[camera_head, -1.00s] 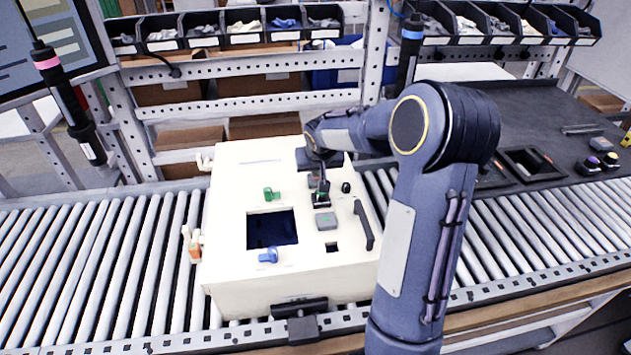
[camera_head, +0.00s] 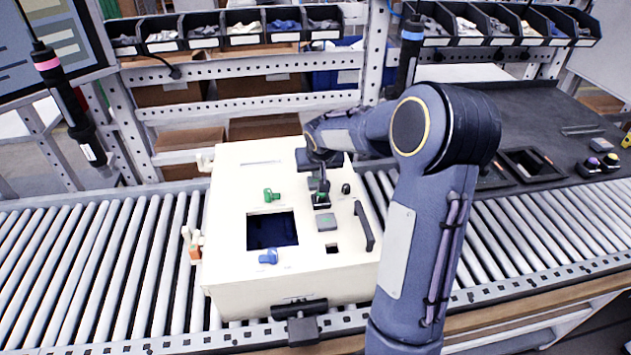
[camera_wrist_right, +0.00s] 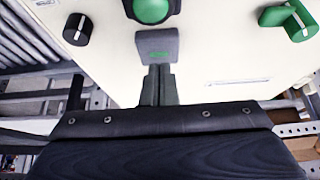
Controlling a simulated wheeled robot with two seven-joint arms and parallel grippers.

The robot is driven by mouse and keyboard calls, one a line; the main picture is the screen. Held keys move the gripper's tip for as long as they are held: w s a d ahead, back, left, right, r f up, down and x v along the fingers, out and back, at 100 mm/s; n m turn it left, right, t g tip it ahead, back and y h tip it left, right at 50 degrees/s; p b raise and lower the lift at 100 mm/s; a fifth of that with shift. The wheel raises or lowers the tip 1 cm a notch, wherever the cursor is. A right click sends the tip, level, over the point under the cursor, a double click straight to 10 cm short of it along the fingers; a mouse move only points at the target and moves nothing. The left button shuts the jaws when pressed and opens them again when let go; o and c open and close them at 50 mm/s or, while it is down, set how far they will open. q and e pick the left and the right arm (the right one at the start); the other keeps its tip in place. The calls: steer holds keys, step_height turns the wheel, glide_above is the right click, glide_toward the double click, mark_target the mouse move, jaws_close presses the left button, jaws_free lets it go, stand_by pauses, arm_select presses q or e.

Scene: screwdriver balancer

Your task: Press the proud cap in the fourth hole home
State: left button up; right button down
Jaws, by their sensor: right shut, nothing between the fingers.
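The cream control box (camera_head: 230,285) stands on the roller conveyor with a row of caps and a square opening on its top. At the far end of the row is a grey square cap (camera_wrist_right: 157,43) with a green mark. My right gripper (camera_wrist_right: 159,72) is shut and empty, its fingertips right at this cap's edge; I cannot tell whether they touch or how proud the cap sits. A round green button (camera_wrist_right: 151,9) is beside that cap and shows in the head view (camera_head: 321,199). A second grey cap (camera_head: 326,221) lies nearer. My left gripper is out of view.
A black knob (camera_head: 346,188), a green knob (camera_head: 271,195), a blue knob (camera_head: 268,257), a dark screen (camera_head: 271,230) and a black handle (camera_head: 364,226) surround the row. An open square hole (camera_head: 331,248) is at its near end. Hanging screwdrivers flank the box.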

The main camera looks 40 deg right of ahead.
steer(key=shift+r+p, duration=1.2)
steer(key=shift+r, duration=1)
steer(key=s+a+r+n+y, duration=0.2)
steer(key=s+a+r+y, duration=0.3)
steer(key=s+a, duration=0.9)
steer(key=s+a+n, duration=0.1)
steer(key=s+a, duration=0.3)
steer(key=s, duration=0.3)
steer(key=s+a+f+n+y, duration=0.1)
steer(key=s+a, duration=0.4)
steer(key=s, duration=0.2)
steer(key=shift+t+y, duration=0.3)
steer(key=shift+s+d, duration=0.1)
